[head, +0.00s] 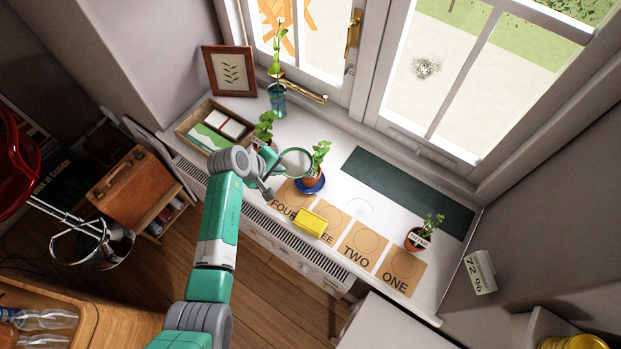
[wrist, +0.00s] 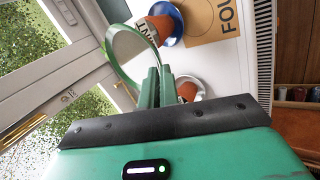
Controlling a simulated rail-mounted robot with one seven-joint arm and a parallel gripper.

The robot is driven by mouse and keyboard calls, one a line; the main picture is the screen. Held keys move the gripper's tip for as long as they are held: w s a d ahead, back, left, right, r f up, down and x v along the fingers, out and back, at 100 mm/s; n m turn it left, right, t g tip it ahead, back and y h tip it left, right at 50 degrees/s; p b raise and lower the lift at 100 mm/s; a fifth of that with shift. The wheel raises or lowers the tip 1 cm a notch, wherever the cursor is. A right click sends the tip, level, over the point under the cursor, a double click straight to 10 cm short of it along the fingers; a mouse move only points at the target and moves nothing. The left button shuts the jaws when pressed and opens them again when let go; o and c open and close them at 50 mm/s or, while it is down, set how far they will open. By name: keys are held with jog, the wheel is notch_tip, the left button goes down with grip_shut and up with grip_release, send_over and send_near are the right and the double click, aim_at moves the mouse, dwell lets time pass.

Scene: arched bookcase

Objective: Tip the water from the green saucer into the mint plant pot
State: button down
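The green saucer (head: 295,162) is held above the sill, tilted, beside the mint pot. In the wrist view the saucer (wrist: 130,52) is seen steeply, nearly on edge; I cannot make out water in it. My gripper (head: 274,182) is shut on its rim; the fingers (wrist: 155,85) pinch it in the wrist view. The mint plant pot (head: 311,182) is terracotta and stands on a blue saucer (head: 322,186), just right of the green saucer. In the wrist view, part of its label shows on the pot (wrist: 164,24), partly behind the saucer.
Another potted plant (head: 264,130) stands behind my gripper. A yellow block (head: 310,222) lies across the cards near the front edge. A labelled pot (head: 417,240) stands at the right. A glass bottle with a cutting (head: 277,98) and a box (head: 215,127) are at back left.

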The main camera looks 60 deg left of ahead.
aim_at(290, 167)
jog(key=g, duration=0.1)
jog(key=w+g, duration=0.1)
jog(key=g, duration=0.1)
jog(key=shift+w+a+r+g+h, duration=0.15)
jog(key=shift+a+r+g+h, duration=0.1)
jog(key=shift+r+g+h, duration=0.05)
jog(key=shift+w+r+g+b, duration=0.3)
jog(key=shift+r+g, duration=0.15)
jog(key=shift+g, duration=0.35)
jog(key=shift+w+r+g, duration=0.55)
jog(key=shift+r+g, duration=0.15)
jog(key=shift+w+a+r+g+h+b, duration=0.1)
jog(key=shift+w+r+g+h+b, duration=0.45)
jog(key=shift+g+b, duration=0.3)
jog(key=shift+w+r+g, duration=0.15)
jog(key=shift+g, duration=0.1)
